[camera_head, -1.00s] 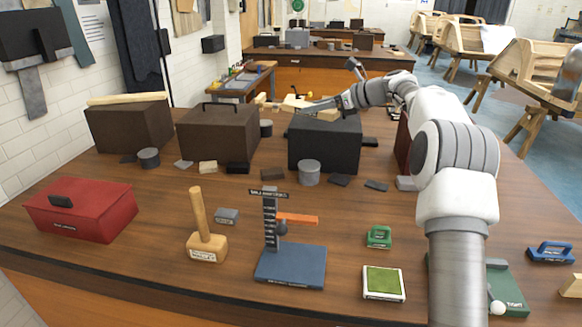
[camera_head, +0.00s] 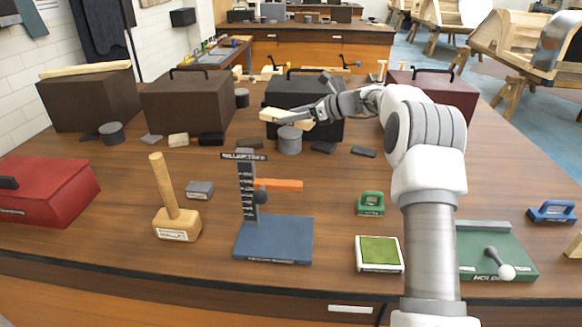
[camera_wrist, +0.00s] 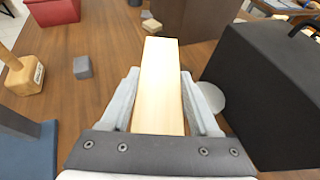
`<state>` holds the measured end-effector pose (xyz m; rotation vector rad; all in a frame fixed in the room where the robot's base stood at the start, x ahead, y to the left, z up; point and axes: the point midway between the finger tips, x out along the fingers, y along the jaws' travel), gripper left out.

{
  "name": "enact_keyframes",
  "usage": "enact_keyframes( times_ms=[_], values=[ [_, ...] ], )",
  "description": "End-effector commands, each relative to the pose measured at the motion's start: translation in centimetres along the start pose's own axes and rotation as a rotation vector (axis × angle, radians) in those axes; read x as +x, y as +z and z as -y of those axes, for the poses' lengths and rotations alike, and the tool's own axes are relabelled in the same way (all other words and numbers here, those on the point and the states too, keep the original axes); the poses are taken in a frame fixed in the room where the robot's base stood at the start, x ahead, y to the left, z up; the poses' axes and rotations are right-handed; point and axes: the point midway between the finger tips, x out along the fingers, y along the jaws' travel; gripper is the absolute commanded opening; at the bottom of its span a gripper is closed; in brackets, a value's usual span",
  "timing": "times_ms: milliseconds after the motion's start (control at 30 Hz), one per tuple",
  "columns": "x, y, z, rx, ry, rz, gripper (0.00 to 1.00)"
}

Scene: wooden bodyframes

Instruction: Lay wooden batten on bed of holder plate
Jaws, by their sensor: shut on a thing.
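My gripper (camera_head: 303,118) is shut on a pale wooden batten (camera_head: 284,115). It holds the batten in the air in front of the black box. In the wrist view the batten (camera_wrist: 160,75) lies lengthwise between the two grey fingers and sticks out past their tips. The green holder plate (camera_head: 510,248) lies at the right front of the bench, with a ball-ended lever on it. My arm hides its left part. The gripper is far behind and to the left of the plate.
A black box (camera_head: 310,95) and a grey cylinder (camera_head: 289,140) stand close to the gripper. A dark red box (camera_head: 435,95) is behind my arm.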

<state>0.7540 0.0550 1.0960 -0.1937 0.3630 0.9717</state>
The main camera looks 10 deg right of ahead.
Motion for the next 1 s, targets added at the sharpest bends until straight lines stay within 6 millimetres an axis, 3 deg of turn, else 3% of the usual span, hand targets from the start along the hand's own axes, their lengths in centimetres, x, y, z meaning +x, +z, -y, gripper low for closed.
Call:
enact_keyframes(
  times_ms=[100, 400, 1000],
  values=[
    [1.4, -3.4, 0.0, 0.004, 0.001, -0.001, 0.01],
    [4.2, -10.1, 0.0, 0.002, 0.0, 0.0, 0.01],
    [6.5, -15.6, 0.0, -0.001, 0.0, 0.001, 0.01]
  ],
)
